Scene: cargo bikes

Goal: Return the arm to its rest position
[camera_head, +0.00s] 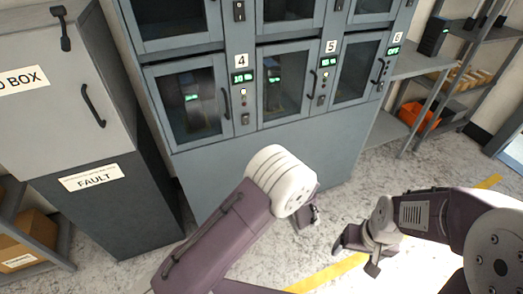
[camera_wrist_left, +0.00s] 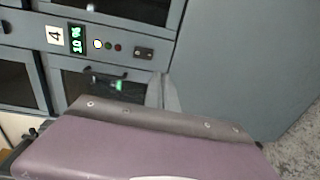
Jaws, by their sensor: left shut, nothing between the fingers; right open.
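My left arm (camera_head: 220,238) comes in from the lower left, bent at a white joint (camera_head: 281,180). Only a small dark part of the left gripper (camera_head: 313,215) shows behind that joint, in front of the locker's lower panel. In the left wrist view, the grey fingertips (camera_wrist_left: 162,92) stand close together with nothing held, partly covered by a purple arm cover. My right gripper (camera_head: 357,255) is open and empty above the floor at the lower right, its dark fingers spread apart.
A grey locker cabinet (camera_head: 270,165) with numbered window doors stands ahead, its doors closed. A box cabinet labelled FAULT (camera_head: 92,177) stands at the left. Shelving with an orange bin (camera_head: 420,117) is at the right. Speckled floor with a yellow line (camera_head: 328,272) is open before the locker.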

